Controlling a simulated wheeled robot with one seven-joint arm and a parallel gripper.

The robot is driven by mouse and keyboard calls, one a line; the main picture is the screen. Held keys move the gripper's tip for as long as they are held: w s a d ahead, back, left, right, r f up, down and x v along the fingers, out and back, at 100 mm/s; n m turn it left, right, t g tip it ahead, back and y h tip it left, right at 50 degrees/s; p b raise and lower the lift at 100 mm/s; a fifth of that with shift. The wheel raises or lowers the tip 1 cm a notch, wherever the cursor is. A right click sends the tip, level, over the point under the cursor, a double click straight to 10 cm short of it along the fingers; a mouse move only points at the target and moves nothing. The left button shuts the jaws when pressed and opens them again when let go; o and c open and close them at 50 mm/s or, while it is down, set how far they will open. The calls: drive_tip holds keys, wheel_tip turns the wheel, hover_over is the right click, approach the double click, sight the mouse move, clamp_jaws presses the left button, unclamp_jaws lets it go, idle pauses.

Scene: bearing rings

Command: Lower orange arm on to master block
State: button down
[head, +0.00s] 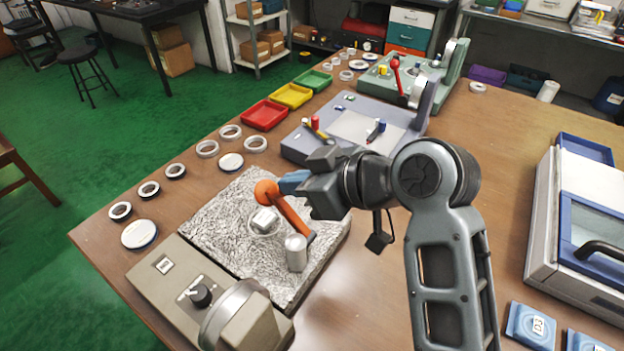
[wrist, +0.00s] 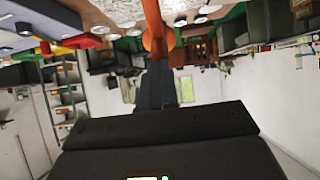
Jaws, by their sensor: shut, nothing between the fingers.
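The orange arm (head: 290,212) has a round orange knob (head: 266,190) at its upper left end. It slants down to the right over the grey speckled plate, to near a silver cylinder (head: 296,252). A small pale metal block (head: 265,219), likely the master block, sits below and left of the arm, within a thin ring. I cannot tell whether the arm touches it. My gripper (head: 285,182) is shut and empty, its tips beside the knob in the head view. In the wrist view, the orange arm (wrist: 152,14) and knob (wrist: 158,42) show just beyond the shut fingertips (wrist: 160,64).
The grey speckled plate (head: 215,225) adjoins a beige control box (head: 180,275) with a black knob. Several rings lie at the left table edge. Red (head: 264,115), yellow (head: 290,95) and green (head: 313,81) trays stand behind. A blue-grey fixture (head: 300,148) stands beyond my gripper.

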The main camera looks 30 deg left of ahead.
sight(263, 184)
drive_tip(key=shift+h, duration=0.6)
drive_tip(key=a, duration=0.1)
drive_tip(key=a+f, duration=0.1)
drive_tip(key=a, duration=0.1)
drive_tip(key=a+f, duration=0.1)
drive_tip(key=a, duration=0.1)
drive_tip(key=shift+w+a+f+p, duration=0.2)
drive_tip(key=shift+w+f+p, duration=0.05)
drive_tip(key=shift+w+p, duration=0.15)
drive_tip(key=shift+a+f, duration=0.25)
drive_tip(key=shift+a, duration=0.05)
drive_tip(key=shift+w+a+f+h, duration=0.1)
drive_tip(key=shift+a+h, duration=0.2)
drive_tip(key=shift+a+f+h, duration=0.35)
drive_tip(key=shift+f+h, duration=0.15)
drive_tip(key=shift+f, duration=0.1)
drive_tip(key=shift+w+a+f, duration=0.1)
drive_tip(key=shift+a+f, duration=0.25)
drive_tip(key=shift+f, duration=0.1)
drive_tip(key=shift+f, duration=0.1)
drive_tip(key=shift+r+p, duration=0.35)
drive_tip(key=shift+p, duration=0.1)
wheel_tip(263, 184, up, 14)
drive_tip(key=shift+f+p, duration=0.25)
drive_tip(key=shift+p, duration=0.2)
